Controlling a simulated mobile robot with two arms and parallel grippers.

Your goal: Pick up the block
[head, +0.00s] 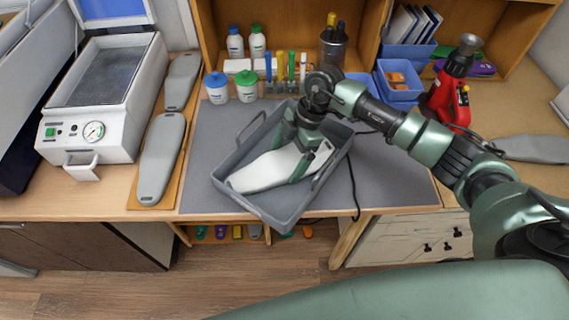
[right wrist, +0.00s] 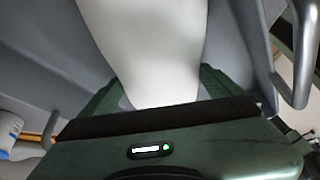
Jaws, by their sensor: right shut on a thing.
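The block, a long white foot-shaped piece (head: 262,171), lies along the inside of a grey tray (head: 265,210) on the bench in the head view. My right gripper (head: 294,160) reaches down into the tray and is shut on the block near its right end. In the right wrist view the white block (right wrist: 145,45) runs between the two green fingers, one on each side. The gripper body hides part of the block's right end. I cannot tell whether the block is clear of the tray floor. My left gripper is not in view.
A white press with a gauge (head: 90,130) stands at the left, beside grey insole shapes (head: 161,165). Bottles (head: 246,85), pens and a pen cup (head: 332,50) stand behind the tray. A red tool (head: 450,95) is at the right. The grey mat (head: 395,185) is clear right of the tray.

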